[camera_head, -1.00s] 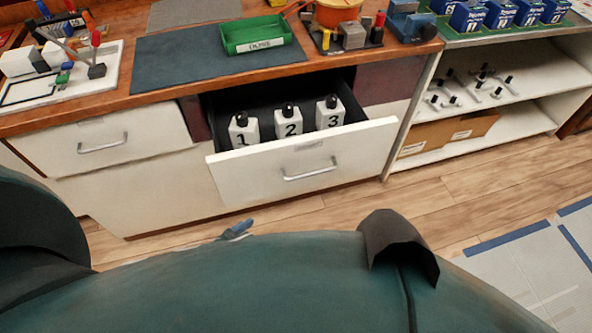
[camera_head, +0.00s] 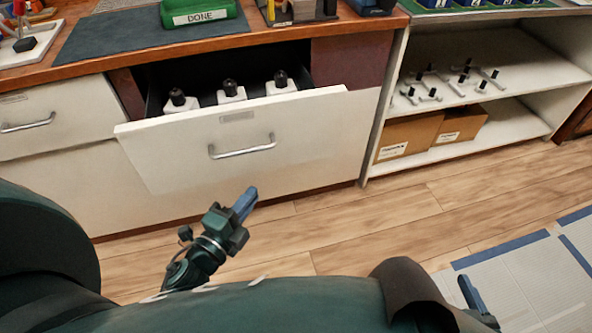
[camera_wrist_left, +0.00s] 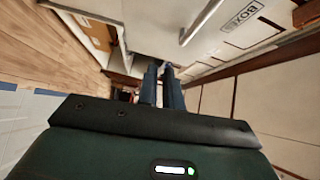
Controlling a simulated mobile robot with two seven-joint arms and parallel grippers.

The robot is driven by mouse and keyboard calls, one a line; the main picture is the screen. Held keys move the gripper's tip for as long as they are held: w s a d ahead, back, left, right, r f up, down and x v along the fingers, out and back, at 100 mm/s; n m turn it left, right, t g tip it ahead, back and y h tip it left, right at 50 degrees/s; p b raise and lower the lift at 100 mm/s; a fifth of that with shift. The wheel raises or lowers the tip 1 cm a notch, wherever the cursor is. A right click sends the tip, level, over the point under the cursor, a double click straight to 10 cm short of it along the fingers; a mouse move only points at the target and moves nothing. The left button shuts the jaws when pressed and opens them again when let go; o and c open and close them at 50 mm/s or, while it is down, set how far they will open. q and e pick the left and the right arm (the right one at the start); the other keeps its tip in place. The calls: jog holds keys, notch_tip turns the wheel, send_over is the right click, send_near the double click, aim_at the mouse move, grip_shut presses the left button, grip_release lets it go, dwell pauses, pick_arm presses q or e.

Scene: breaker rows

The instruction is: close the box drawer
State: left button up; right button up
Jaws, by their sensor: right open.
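The box drawer (camera_head: 300,125) stands open in the white cabinet, its front facing me, with a metal handle (camera_head: 242,147). Several white bottles or boxes with black tops (camera_head: 230,90) stand inside; their lower parts are hidden by the front. The drawer front, label and handle also show at the top of the left wrist view (camera_wrist_left: 222,45). My left gripper (camera_head: 245,203) is below and in front of the drawer, apart from it and holding nothing visible. Its two fingers lie close together with a narrow gap. My right gripper (camera_head: 472,295) is open, low at the right, partly hidden.
A wooden countertop (camera_head: 270,38) above carries a green DONE tray (camera_head: 200,12) and a dark mat (camera_head: 130,38). Closed white drawers (camera_head: 50,115) are left. An open shelf (camera_head: 500,160) with cardboard boxes (camera_head: 410,138) stands right. The wood floor (camera_head: 340,225) in front is clear.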

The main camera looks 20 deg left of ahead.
pick_arm(q)
jog(key=shift+w+d+f+m, duration=0.15)
jog(key=shift+d+f+m, duration=0.15)
jog(key=shift+f+m, duration=0.1)
grip_shut()
send_near(281, 146)
jog(key=w+d, duration=0.2)
jog(key=d, duration=0.1)
jog(key=w, duration=0.1)
jog(key=w+a, duration=0.1)
jog(key=w, duration=0.1)
jog(key=shift+a, duration=0.1)
jog(key=shift+w+a+f, duration=0.1)
jog(key=shift+w+a, duration=0.25)
jog(key=shift+w, duration=0.1)
pick_arm(e)
jog(key=shift+d, duration=0.25)
pick_arm(q)
jog(key=shift+w, duration=0.15)
